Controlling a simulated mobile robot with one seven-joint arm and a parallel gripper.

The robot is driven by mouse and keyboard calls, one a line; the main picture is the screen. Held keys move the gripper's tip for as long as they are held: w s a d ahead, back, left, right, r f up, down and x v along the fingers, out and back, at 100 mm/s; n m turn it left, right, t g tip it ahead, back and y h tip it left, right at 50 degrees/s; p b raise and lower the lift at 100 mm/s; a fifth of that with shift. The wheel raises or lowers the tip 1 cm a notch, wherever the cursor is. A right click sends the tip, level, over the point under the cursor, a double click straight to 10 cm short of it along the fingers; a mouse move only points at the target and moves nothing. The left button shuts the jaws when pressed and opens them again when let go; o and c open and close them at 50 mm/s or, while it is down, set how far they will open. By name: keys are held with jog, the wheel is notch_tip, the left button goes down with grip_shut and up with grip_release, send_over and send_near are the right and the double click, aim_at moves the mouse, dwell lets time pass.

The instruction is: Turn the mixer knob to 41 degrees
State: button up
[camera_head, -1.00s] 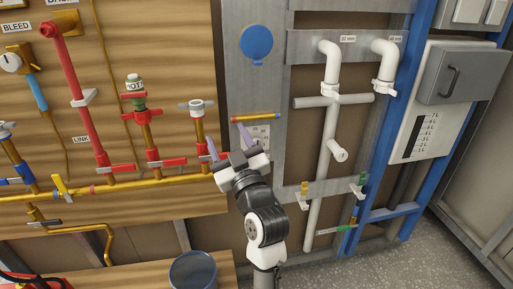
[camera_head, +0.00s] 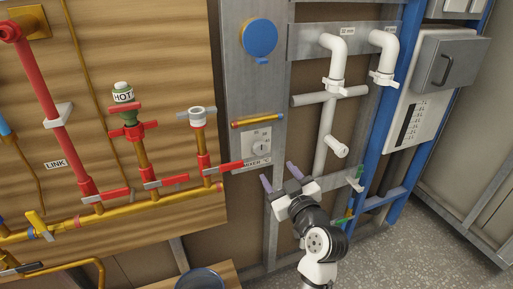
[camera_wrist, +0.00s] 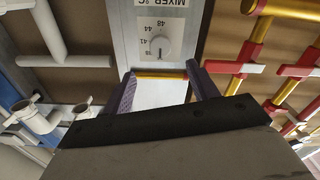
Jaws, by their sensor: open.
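The mixer knob (camera_head: 260,148) is a small round grey knob on a white plate (camera_head: 249,136) fixed to the grey metal column. In the wrist view the knob (camera_wrist: 159,46) appears above my fingers, upside down. Its plate carries printed numbers and a "MIXER °C" label (camera_wrist: 162,4). I cannot clearly tell which number the knob points to. My gripper (camera_head: 279,176) is open and empty, its two purple fingers apart, below and to the right of the knob in the head view. The fingers are not touching the knob.
A short brass pipe (camera_head: 258,120) with coloured ends sits just above the plate. Red-handled valves (camera_head: 223,167) on brass pipes lie left of it, one handle reaching close to the plate. White pipes (camera_head: 327,130) stand to the right. A blue disc (camera_head: 259,37) is above.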

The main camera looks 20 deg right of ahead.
aim_at(261, 150)
jog(key=w+p, duration=0.1)
jog(key=w, duration=0.3)
jog(key=w+p, duration=0.1)
jog(key=w, duration=0.3)
jog(key=w+p, duration=0.1)
jog(key=w, duration=0.3)
jog(key=shift+w+a, duration=0.2)
jog(key=shift+a, duration=0.05)
jog(key=c, duration=1)
